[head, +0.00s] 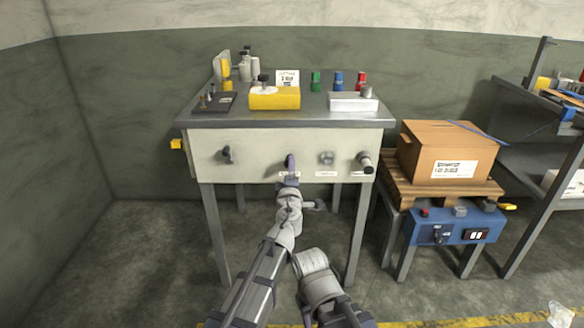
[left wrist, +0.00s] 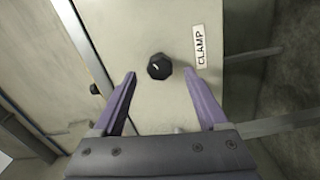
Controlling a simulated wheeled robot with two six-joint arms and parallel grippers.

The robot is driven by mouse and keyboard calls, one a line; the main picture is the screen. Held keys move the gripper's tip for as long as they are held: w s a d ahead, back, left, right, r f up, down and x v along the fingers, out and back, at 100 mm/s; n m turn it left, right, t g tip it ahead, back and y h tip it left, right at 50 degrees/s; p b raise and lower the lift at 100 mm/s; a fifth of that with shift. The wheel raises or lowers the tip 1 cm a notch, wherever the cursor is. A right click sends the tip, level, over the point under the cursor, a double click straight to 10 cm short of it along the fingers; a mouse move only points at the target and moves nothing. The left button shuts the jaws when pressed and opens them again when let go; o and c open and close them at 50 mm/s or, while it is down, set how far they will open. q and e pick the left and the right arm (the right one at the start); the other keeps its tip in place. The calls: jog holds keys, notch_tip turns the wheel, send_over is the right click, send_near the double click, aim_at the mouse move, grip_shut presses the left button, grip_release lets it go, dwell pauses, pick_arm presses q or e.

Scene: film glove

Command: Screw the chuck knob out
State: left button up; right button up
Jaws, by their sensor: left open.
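A grey workbench has a pale front panel (head: 256,143) with a row of knobs. My left gripper (head: 290,162) is in front of the second knob position from the left and hides what is behind it. In the left wrist view, the open purple fingers of this gripper (left wrist: 160,76) point at a round black knob (left wrist: 159,66) with a white pointer mark. The knob shows between the fingertips, free of both. Its label (left wrist: 201,47) reads CLAMP. Other knobs are at the far left (head: 227,154), right of centre (head: 326,158) and far right (head: 365,162). I cannot read which is the chuck knob.
The bench top holds a yellow box (head: 275,100), a white block (head: 352,102) and several small coloured items. A cardboard box (head: 445,152) on a pallet and a blue control box (head: 462,228) stand at the right. The floor at left is clear.

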pick_arm(q)
jog(key=shift+s, duration=1.2)
jog(key=n, duration=1.5)
jog(key=shift+w, duration=0.1)
